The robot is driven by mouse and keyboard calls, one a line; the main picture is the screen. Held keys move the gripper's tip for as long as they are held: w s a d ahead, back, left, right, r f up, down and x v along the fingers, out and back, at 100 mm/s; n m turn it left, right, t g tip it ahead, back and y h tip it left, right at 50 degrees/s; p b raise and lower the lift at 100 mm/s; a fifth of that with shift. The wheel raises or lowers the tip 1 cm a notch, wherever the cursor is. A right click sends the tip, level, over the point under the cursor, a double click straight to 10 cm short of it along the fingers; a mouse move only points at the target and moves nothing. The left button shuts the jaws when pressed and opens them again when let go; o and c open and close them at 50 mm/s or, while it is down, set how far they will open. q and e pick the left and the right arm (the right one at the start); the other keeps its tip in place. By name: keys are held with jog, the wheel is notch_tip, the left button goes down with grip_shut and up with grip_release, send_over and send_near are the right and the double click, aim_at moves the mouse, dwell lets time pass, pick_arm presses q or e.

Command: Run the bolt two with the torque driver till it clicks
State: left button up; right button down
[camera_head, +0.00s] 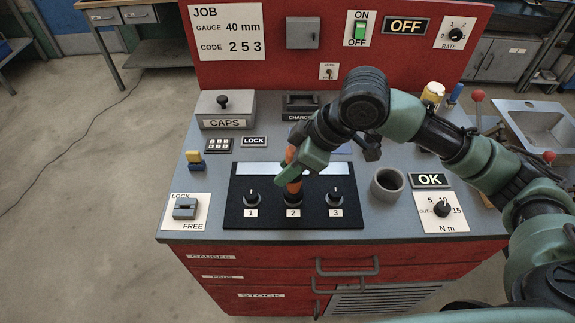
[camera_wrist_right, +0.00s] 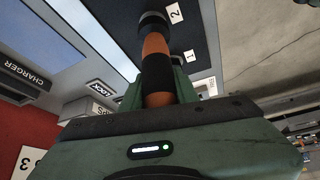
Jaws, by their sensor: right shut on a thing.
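My right gripper (camera_head: 297,168) is shut on the orange and black torque driver (camera_head: 293,187). The driver stands roughly upright, its lower end over the place labelled 2 on the black plate (camera_head: 268,221). Bolt two is hidden under it, and I cannot tell whether they touch. In the right wrist view the driver (camera_wrist_right: 156,48) runs from the gripper toward the plate, its dark end beside the label 2. Knob-like bolt one (camera_head: 251,197) and bolt three (camera_head: 335,198) stand on either side. My left gripper is not in view.
A torque dial (camera_head: 442,209) marked in N m and an OK sign (camera_head: 430,180) are at the right. An empty round holder (camera_head: 387,184) stands beside the plate. A caps box (camera_head: 225,107) and a lock lever (camera_head: 185,208) are at the left.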

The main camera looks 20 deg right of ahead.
aim_at(287, 156)
jog(key=shift+s+f, duration=0.1)
jog(key=shift+f, duration=0.4)
dwell(0.5)
jog(key=shift+f, duration=0.15)
dwell(0.6)
jog(key=shift+s+f, duration=0.1)
jog(key=shift+f, duration=0.1)
dwell(0.6)
jog(key=shift+r, duration=0.1)
jog(key=shift+w+r+p, duration=0.2)
jog(key=shift+r+p, duration=0.55)
jog(key=shift+p, duration=0.25)
jog(key=shift+s+r+p, duration=0.1)
jog(key=shift+r+p, duration=0.55)
jog(key=shift+r, duration=0.05)
jog(key=shift+r+p, duration=1.3)
jog(key=shift+p, duration=0.2)
